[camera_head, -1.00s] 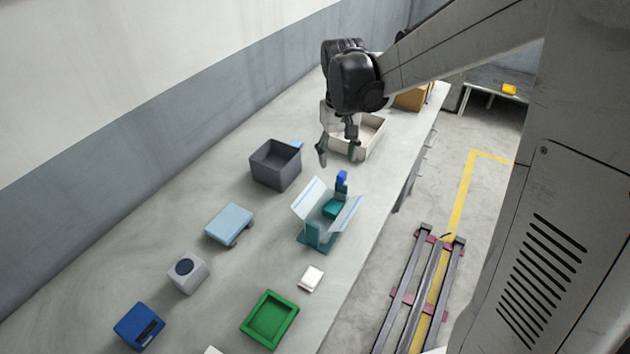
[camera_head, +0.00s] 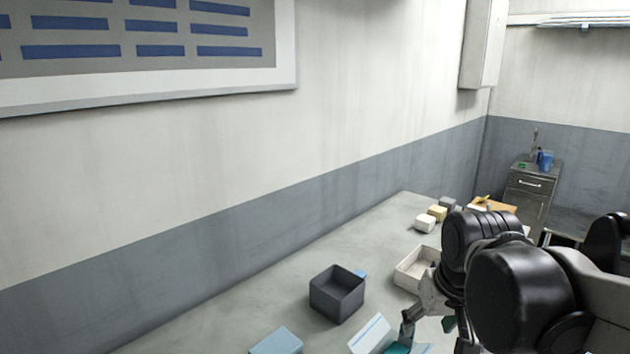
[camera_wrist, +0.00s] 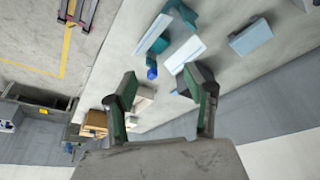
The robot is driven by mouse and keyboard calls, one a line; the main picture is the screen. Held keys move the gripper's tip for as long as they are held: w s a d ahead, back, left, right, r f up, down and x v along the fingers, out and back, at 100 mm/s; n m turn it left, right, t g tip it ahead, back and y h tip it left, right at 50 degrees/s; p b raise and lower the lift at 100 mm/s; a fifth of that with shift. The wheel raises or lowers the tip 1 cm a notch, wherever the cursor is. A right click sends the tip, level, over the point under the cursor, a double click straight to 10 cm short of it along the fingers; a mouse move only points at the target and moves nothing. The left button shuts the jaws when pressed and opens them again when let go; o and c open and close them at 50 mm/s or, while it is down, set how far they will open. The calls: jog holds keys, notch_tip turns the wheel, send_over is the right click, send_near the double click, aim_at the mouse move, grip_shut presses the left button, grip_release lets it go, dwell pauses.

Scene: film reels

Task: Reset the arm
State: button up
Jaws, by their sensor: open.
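My gripper (camera_head: 428,322) is open and empty over the table in the head view, low in the frame and partly hidden by my black arm joints. In the wrist view my gripper (camera_wrist: 160,80) shows two dark fingers with green inner pads spread apart, with nothing between them but the table and things below. A teal stand with pale panels (camera_wrist: 183,50) and a blue knob (camera_wrist: 151,70) lies beyond the fingertips, apart from them. In the head view only the top of this stand (camera_head: 372,335) shows at the bottom edge.
A dark grey bin (camera_head: 337,295), a light blue box (camera_head: 276,342) and a cream tray (camera_head: 408,272) stand on the table (camera_head: 235,305). Small blocks (camera_head: 437,212) sit at its far end. A wall runs along the left; a drawer cabinet (camera_head: 527,190) stands at the back right.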

jog(key=s+f+t+b, duration=0.3)
jog(key=s+f, duration=0.1)
jog(key=s, duration=0.4)
jog(key=shift+s+b, duration=0.3)
jog(key=shift+b, duration=0.05)
